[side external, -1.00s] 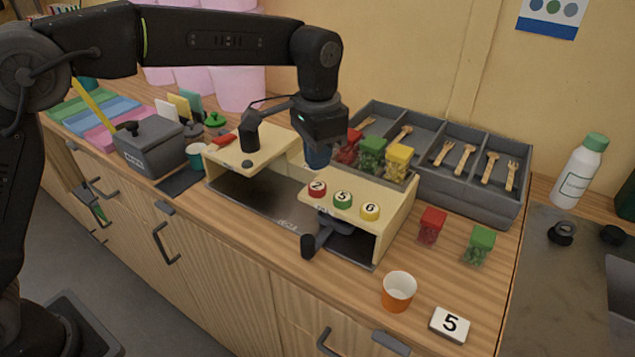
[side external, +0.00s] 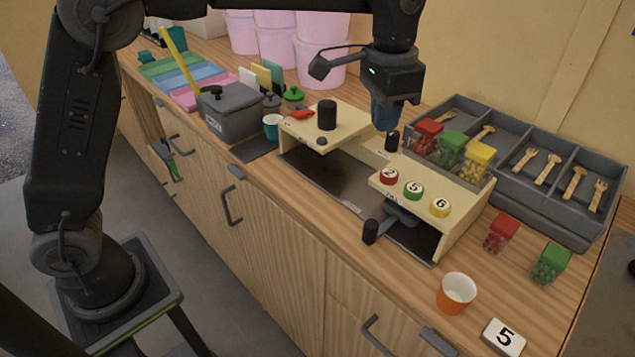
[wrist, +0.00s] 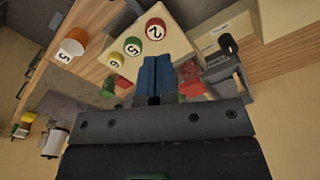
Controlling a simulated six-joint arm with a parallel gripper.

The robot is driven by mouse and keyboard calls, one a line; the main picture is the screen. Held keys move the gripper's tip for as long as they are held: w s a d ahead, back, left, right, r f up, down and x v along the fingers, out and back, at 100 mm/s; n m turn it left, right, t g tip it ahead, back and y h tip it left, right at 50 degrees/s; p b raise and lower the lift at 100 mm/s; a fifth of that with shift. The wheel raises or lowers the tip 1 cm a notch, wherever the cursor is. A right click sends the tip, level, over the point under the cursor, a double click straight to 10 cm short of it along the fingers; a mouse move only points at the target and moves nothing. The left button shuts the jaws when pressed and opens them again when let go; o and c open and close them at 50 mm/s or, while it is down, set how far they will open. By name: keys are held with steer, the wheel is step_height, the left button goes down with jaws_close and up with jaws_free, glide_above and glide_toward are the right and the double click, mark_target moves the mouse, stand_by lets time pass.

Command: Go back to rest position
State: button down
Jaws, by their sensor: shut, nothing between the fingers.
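My gripper (side external: 388,116) is shut and empty. It points down above the gap between the two halves of a wooden dispenser (side external: 345,133), clear of the worktop. Its blue fingers (wrist: 154,78) are pressed together in the wrist view. Red, green and yellow numbered buttons (side external: 413,190) sit on the dispenser's front right top, and they also show in the wrist view (wrist: 133,47). Red, green and yellow-lidded sweet boxes (side external: 451,149) stand behind the buttons, to the right of my gripper.
A grey cutlery tray (side external: 500,203) holds wooden forks and spoons. A red-lidded box (side external: 501,233), a green-lidded box (side external: 549,264), an orange cup (side external: 455,293) and a "5" card (side external: 503,337) stand on the right. A grey pot (side external: 232,111) and pink tubs (side external: 322,60) are left and behind.

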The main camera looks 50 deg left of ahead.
steer(key=s+a+r+n+t, duration=0.2)
steer(key=s+a+r, duration=0.2)
steer(key=s+a, duration=0.35)
steer(key=s+a+f+n+t, duration=0.1)
steer(key=s+a+f, duration=0.2)
steer(key=s, duration=0.5)
steer(key=s+a+f+n+t, duration=0.2)
steer(key=s+a+f, duration=0.1)
steer(key=s, duration=0.6)
steer(key=shift+a+n, duration=0.3)
steer(key=shift+a, duration=0.15)
